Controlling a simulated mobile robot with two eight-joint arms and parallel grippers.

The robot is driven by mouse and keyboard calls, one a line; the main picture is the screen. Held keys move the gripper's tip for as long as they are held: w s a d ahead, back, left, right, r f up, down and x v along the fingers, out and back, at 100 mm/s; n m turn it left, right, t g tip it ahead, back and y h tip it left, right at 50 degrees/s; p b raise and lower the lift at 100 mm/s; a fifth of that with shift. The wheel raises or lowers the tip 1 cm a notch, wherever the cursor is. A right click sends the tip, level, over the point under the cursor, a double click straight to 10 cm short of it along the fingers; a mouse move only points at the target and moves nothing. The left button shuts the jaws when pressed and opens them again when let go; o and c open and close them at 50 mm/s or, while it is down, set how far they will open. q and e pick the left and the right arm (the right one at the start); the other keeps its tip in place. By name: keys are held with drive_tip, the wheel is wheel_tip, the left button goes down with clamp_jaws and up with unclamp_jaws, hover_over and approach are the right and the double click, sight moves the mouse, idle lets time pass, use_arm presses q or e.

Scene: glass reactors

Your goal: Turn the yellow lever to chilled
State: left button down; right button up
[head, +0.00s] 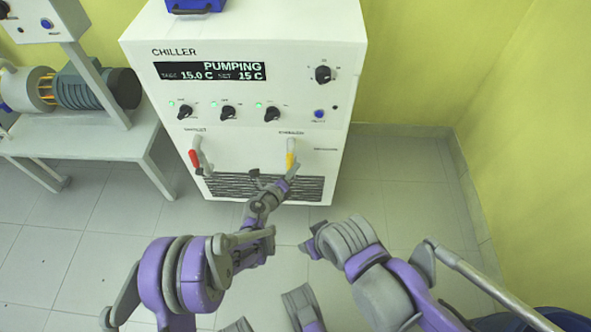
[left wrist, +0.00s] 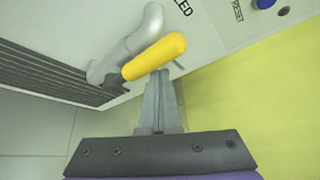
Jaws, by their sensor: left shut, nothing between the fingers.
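The yellow lever (head: 290,160) is on the front of the white chiller (head: 245,45), on the right below the dials. In the left wrist view the yellow lever (left wrist: 154,57) sits in front of a grey pipe (left wrist: 128,44), just beyond my fingertips. My left gripper (head: 291,178) is shut and empty, its tips at or very near the lever; I cannot tell whether they touch. The left wrist view shows its fingers (left wrist: 158,85) together. The label by the lever is only partly readable. My right arm is at the lower right; its fingertips cannot be made out clearly.
A red lever (head: 195,158) hangs on another pipe to the left. The display reads PUMPING, 15.0 C and 15 C. A white table (head: 85,140) with a pump (head: 90,88) stands left. The yellow wall (head: 510,100) is right, with clear floor between.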

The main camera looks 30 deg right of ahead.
use_arm(q)
drive_tip(key=shift+a, duration=0.1)
idle(0.4)
drive_tip(key=p+v, duration=0.1)
drive_tip(key=v, duration=0.9)
drive_tip(key=shift+s+a+r+p, duration=0.2)
drive_tip(key=shift+a+p, duration=0.05)
drive_tip(key=shift+p, duration=0.1)
